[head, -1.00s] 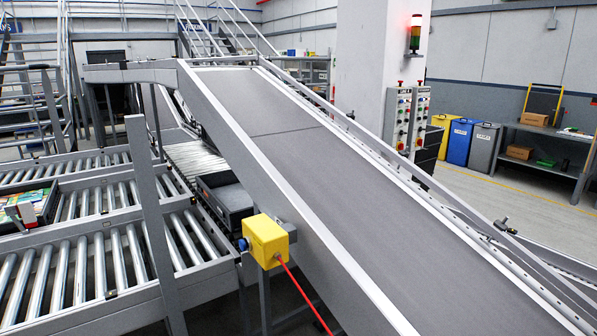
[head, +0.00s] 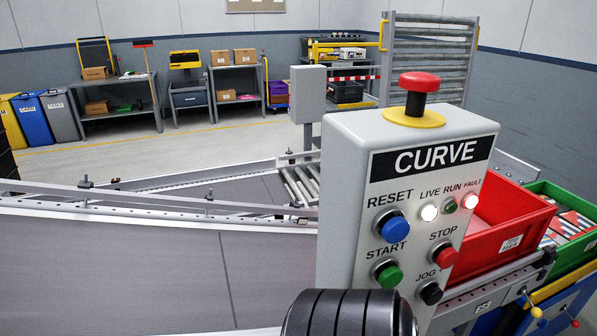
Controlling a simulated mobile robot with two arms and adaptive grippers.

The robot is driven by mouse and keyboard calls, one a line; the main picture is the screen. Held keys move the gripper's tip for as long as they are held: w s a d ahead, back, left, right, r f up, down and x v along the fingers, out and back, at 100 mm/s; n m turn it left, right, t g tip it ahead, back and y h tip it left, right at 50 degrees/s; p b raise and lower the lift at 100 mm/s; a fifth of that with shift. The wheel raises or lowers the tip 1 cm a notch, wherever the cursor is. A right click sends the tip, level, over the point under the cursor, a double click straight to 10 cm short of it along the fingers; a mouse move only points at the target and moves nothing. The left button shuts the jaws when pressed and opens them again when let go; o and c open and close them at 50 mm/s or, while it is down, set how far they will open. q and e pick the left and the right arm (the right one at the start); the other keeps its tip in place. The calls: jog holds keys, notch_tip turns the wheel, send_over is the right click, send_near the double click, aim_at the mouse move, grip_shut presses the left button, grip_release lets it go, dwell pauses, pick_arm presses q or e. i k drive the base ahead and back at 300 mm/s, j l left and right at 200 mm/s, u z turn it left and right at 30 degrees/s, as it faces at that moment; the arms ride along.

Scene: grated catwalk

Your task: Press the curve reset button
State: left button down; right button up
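The grey control box labelled CURVE (head: 434,157) stands upright, right of centre in the head view. Its blue RESET button (head: 393,226) is at the upper left of the button group, unobstructed. Below it is the green START button (head: 388,273); to the right are the red STOP button (head: 446,257) and black JOG button (head: 431,293). The LIVE lamp (head: 429,213) and FAULT lamp (head: 470,202) glow bright; the RUN lamp (head: 450,206) is dim green. A red mushroom button (head: 419,82) on a yellow disc tops the box. Neither gripper is in view.
A black ribbed cylinder (head: 345,315) overlaps the box's lower front; I cannot tell what it belongs to. The conveyor belt (head: 110,265) runs along the left. A red bin (head: 500,235) and green bin (head: 570,215) stand right of the box. Shelves line the far wall.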

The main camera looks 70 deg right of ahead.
aim_at(394, 229)
jog(key=z, duration=0.45)
jog(key=k+l+z, duration=0.1)
jog(key=z, duration=0.4)
jog(key=l+z, duration=0.1)
jog(key=z, duration=0.35)
jog(key=k+l+z, duration=0.1)
jog(key=z, duration=0.35)
jog(key=l+z, duration=0.15)
jog(key=z, duration=0.35)
